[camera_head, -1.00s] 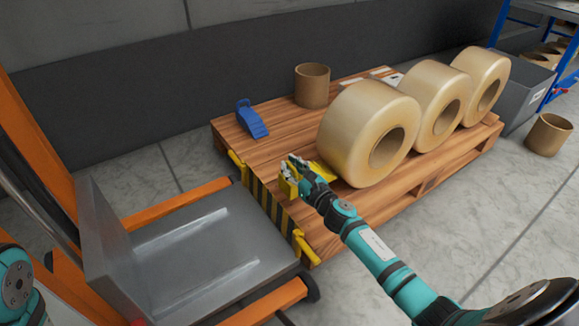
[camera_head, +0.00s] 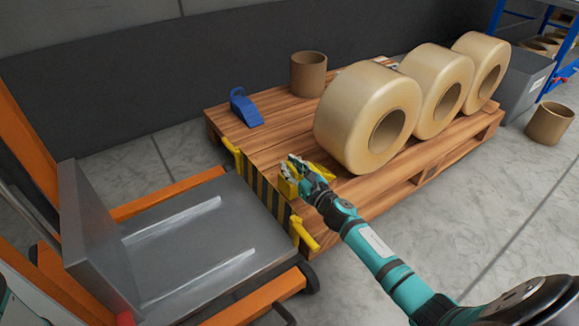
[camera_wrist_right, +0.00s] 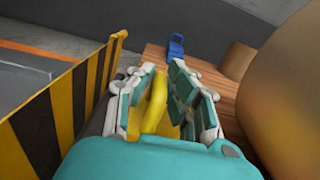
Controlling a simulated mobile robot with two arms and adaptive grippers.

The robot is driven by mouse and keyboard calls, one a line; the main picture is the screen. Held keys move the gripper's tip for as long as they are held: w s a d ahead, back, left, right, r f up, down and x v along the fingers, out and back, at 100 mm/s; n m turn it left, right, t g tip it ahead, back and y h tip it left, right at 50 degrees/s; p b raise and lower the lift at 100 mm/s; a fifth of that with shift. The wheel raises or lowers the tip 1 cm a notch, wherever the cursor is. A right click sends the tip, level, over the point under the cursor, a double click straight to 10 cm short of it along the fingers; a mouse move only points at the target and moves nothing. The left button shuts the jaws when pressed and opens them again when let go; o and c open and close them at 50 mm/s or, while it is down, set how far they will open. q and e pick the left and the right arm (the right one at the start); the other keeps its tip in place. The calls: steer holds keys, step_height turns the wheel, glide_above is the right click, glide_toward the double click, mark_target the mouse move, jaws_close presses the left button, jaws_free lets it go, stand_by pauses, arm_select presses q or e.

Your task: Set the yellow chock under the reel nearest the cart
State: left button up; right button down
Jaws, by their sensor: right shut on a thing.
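The yellow chock (camera_head: 288,187) is on or just above the wooden pallet, at the left foot of the reel nearest the cart (camera_head: 345,122). Its thin end points toward that reel; I cannot tell whether they touch. My right gripper (camera_head: 297,170) is shut on the chock's handle and hides much of it. In the right wrist view the yellow handle (camera_wrist_right: 154,108) stands between the two fingers (camera_wrist_right: 163,100), with the big tan reel (camera_wrist_right: 285,95) close on the right. My left gripper is out of view.
A blue chock (camera_head: 246,108) and a cardboard core (camera_head: 308,75) stand on the pallet (camera_head: 265,150). Two more reels stand right of the first. The cart's grey plate (camera_head: 190,240) and a striped yellow-black edge (camera_head: 262,195) lie left. Another core (camera_head: 549,123) stands on the floor.

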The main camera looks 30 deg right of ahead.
steer(key=shift+d+f, duration=0.1)
steer(key=shift+f, duration=0.3)
steer(key=shift+w+d+f+b, duration=0.15)
steer(key=shift+d+b, duration=0.35)
steer(key=shift+d, duration=0.6)
steer(key=shift+w+d+f+b, duration=0.15)
steer(key=shift+d+b, duration=0.3)
steer(key=shift+d, duration=0.6)
steer(key=shift+w+d+f+b, duration=0.15)
steer(key=shift+d+b, duration=0.35)
steer(key=shift+d, duration=0.6)
steer(key=c, duration=1.3)
jaws_free()
steer(key=shift+o, duration=0.4)
steer(key=shift+s+f, duration=0.1)
